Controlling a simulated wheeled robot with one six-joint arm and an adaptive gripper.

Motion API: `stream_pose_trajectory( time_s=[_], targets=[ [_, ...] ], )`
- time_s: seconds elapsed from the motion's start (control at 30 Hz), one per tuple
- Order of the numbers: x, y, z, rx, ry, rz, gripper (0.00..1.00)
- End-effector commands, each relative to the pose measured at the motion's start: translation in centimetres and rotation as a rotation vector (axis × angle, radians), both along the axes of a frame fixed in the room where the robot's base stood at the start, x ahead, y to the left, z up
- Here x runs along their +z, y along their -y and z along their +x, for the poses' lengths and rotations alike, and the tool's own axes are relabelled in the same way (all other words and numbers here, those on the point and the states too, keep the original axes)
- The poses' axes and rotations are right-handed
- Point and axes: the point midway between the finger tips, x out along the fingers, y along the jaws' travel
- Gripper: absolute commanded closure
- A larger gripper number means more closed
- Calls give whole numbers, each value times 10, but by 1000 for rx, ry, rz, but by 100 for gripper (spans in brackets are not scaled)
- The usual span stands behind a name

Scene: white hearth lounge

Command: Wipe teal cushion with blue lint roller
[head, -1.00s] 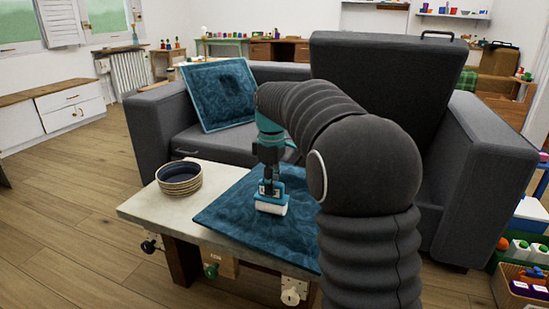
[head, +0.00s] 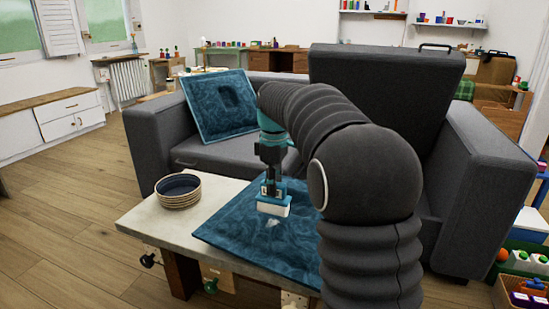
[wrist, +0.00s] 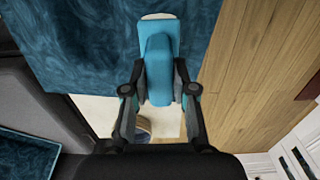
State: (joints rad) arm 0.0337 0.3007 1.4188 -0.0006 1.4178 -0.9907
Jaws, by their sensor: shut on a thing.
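My gripper (head: 271,180) is shut on the blue lint roller (head: 274,199), which has a white roller head pointing down. The head is over the teal cushion (head: 240,238) lying flat on the low table; it seems slightly above the fabric. A small pale patch (head: 272,222) shows on the cushion just below the head. In the wrist view, my gripper (wrist: 159,92) has its fingers on either side of the roller's blue body (wrist: 158,62), with the teal cushion (wrist: 80,40) beyond. A second teal cushion (head: 220,105) leans on the grey sofa.
The grey sofa (head: 225,152) stands close behind. Crates with small items (head: 520,262) are at the right. The wooden floor (head: 70,220) at the left is clear.

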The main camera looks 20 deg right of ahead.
Motion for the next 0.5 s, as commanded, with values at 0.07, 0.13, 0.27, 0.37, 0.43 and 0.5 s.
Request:
stream_pose_trajectory(
  time_s=[0.07,0.13,0.27,0.37,0.43,0.5],
  targets=[
    [10,0,0,0,-4,1,100],
    [16,-1,0,1,-4,1,100],
    [28,-1,0,1,-4,1,100],
    [37,-1,0,2,-4,1,100],
    [43,-1,0,2,-4,1,100],
    [49,-2,0,2,-4,1,100]
  ],
)
